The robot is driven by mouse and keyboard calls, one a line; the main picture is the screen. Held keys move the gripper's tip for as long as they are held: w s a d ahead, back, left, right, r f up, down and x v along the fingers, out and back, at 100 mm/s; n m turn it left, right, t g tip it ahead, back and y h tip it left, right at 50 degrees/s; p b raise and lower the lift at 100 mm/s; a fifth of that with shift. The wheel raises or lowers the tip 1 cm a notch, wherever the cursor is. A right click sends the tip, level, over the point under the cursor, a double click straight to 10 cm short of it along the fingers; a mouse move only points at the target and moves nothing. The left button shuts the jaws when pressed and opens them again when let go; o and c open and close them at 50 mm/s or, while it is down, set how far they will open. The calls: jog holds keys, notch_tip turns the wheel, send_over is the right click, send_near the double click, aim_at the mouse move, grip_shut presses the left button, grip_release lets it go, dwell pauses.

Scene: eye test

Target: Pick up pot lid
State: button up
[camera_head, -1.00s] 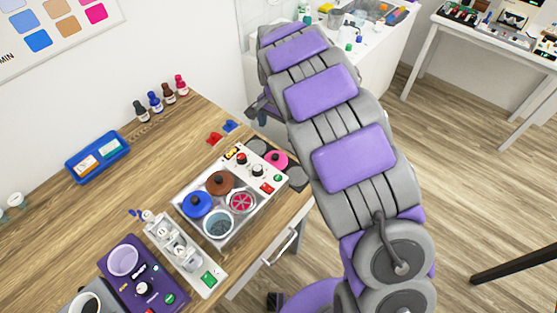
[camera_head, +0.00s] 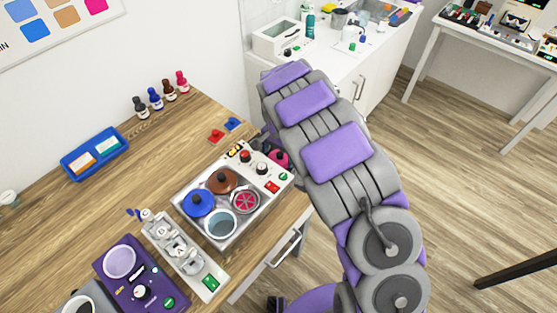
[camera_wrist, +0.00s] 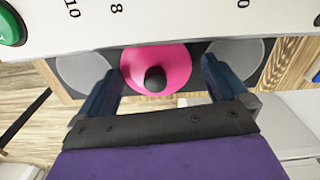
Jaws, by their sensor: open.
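A round pink pot lid (camera_wrist: 178,66) with a black knob (camera_wrist: 155,79) lies on a dark strip with grey discs in the wrist view. My gripper (camera_wrist: 160,68) is open, with its two dark blue fingers to the left and right of the knob; I cannot tell its height above the lid. In the head view the pink lid (camera_head: 279,156) is partly hidden at the far right end of the white cooking unit (camera_head: 267,171), and my arm hides the gripper. A blue lid (camera_head: 197,205) and a brown lid (camera_head: 222,181) sit on pots there.
An open pot (camera_head: 220,224) and a round pot with red inside (camera_head: 245,202) share the unit. Small bottles (camera_head: 155,99), a blue tray (camera_head: 94,154) and a purple device (camera_head: 140,275) stand on the wooden table (camera_head: 75,215). A white counter (camera_head: 345,75) stands behind.

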jog(key=shift+a+f, duration=0.15)
jog(key=shift+f, duration=0.2)
jog(key=shift+d+r, duration=0.1)
jog(key=shift+d, duration=0.5)
jog(key=shift+c, duration=1.3)
jog(key=shift+a, duration=0.1)
jog(key=c, duration=0.5)
jog(key=shift+s+a, duration=0.1)
jog(key=shift+a, duration=0.1)
jog(key=shift+r, duration=0.1)
